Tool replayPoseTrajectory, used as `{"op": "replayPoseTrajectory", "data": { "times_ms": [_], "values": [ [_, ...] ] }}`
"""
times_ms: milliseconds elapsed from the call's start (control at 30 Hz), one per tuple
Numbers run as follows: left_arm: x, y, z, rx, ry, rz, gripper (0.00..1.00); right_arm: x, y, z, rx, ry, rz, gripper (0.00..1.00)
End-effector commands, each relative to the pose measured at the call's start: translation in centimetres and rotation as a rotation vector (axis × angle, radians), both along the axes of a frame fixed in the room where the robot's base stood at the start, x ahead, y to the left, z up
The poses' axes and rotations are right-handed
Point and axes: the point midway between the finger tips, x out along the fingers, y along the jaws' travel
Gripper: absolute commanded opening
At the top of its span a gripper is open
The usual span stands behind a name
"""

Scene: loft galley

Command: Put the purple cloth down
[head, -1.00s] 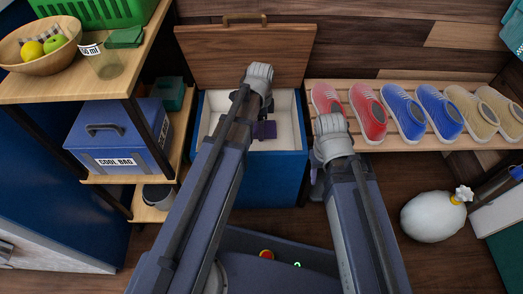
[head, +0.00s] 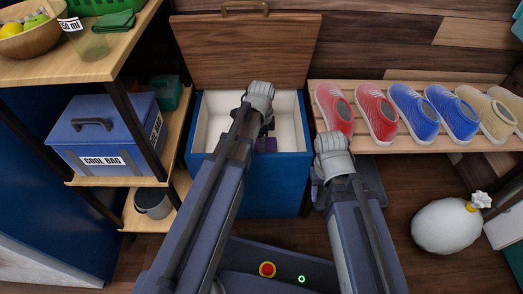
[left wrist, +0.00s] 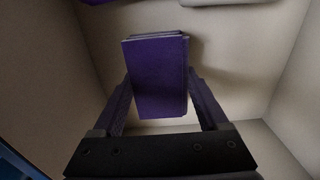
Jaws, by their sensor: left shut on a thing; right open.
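The purple cloth (left wrist: 155,78) is a folded, flat-sided bundle between the two fingers of my left gripper (left wrist: 160,100) in the left wrist view. My left gripper is shut on it, inside the pale interior of an open blue chest (head: 275,185). In the head view only a small dark part of the cloth (head: 267,145) shows near the chest's front wall; my left arm hides the rest. I cannot tell whether the cloth touches the chest floor. My right gripper (head: 318,192) is open and empty, to the right of the chest, mostly hidden by its wrist.
The chest's wooden lid (head: 245,50) stands raised behind it. Another purple item (left wrist: 100,2) and a whitish item (left wrist: 220,2) show at the wrist view's top edge. Shelves with a cool bag (head: 105,130) stand left; a shoe rack (head: 350,143) and white sack (head: 445,226) are right.

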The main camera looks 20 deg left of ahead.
Motion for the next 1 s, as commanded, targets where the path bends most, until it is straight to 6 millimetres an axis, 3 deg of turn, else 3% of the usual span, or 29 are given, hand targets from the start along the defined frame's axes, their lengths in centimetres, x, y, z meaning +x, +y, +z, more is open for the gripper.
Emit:
{"op": "replayPoseTrajectory", "data": {
  "times_ms": [33,100,567,600,767,1000],
  "values": [
    [0.0,0.0,-1.4,0.0,0.0,0.0,0.32,0.0,0.0,-1.4,0.0,-0.001,0.0,0.5],
    [0.0,0.0,-2.0,0.0,0.0,0.0,0.32,0.0,0.0,-2.0,0.0,-0.001,0.0,0.5],
    [0.0,0.0,-2.4,0.0,0.0,0.0,0.32,0.0,0.0,-2.4,0.0,-0.001,0.0,0.5],
    [0.0,0.0,-2.2,0.0,0.0,0.0,0.81,0.0,0.0,-2.2,0.0,-0.001,0.0,0.5],
    [0.0,0.0,-2.2,0.0,0.0,0.0,0.99,0.0,0.0,-2.2,0.0,-0.001,0.0,0.5],
    [0.0,0.0,-2.2,0.0,0.0,0.0,1.0,0.0,0.0,-2.2,0.0,-0.001,0.0,0.5]
  ]
}}
